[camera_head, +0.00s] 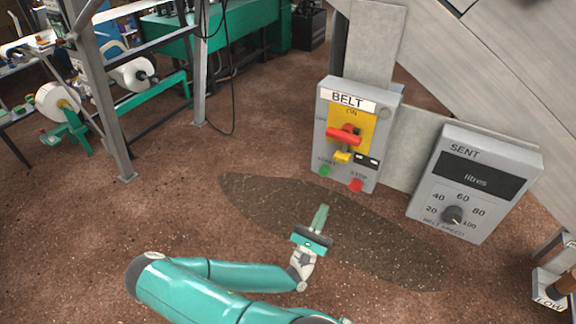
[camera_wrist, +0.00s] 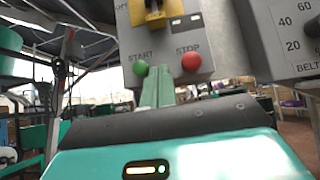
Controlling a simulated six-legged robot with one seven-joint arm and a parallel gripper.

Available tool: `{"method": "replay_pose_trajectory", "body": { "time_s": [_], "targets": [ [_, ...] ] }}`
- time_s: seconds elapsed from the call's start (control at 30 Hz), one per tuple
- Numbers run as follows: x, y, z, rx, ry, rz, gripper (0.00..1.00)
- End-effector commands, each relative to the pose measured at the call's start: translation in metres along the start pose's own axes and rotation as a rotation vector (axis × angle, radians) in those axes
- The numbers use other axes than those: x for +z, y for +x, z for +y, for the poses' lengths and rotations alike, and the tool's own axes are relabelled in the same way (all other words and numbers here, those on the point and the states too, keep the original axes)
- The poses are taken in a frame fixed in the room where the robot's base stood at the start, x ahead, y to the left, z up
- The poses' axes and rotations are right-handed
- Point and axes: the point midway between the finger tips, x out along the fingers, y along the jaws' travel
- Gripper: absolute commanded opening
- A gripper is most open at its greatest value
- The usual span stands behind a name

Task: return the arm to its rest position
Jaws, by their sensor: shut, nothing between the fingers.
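My gripper (camera_head: 321,218) is at the end of my teal arm, in the lower middle of the head view. Its fingers are shut and empty and point up toward the BELT control box (camera_head: 327,112). In the wrist view the shut fingers (camera_wrist: 158,90) appear in front of the lower part of the BELT box, between the green START button (camera_wrist: 140,68) and the red STOP button (camera_wrist: 191,61). The gripper looks apart from the box, though the exact gap is hard to tell.
The BELT box has a red rotary handle (camera_head: 343,135) on a yellow plate. A SENT litres box (camera_head: 485,160) with a dial stands to its right. A grey post (camera_head: 108,110) and white rolls (camera_head: 57,101) stand at left. Brown floor (camera_head: 180,200) lies open between.

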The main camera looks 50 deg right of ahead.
Motion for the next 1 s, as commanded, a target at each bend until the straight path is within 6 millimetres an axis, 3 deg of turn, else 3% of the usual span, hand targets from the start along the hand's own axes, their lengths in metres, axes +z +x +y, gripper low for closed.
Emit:
{"method": "replay_pose_trajectory", "body": {
  "time_s": [0.37,0.73,1.0],
  "targets": [
    [0.004,-0.001,-0.003,-0.070,0.015,0.013,0.00],
    [0.035,-0.025,-0.012,-0.562,0.111,0.153,0.00],
    [0.062,-0.052,-0.004,-0.912,0.197,0.318,0.00]
  ]
}}
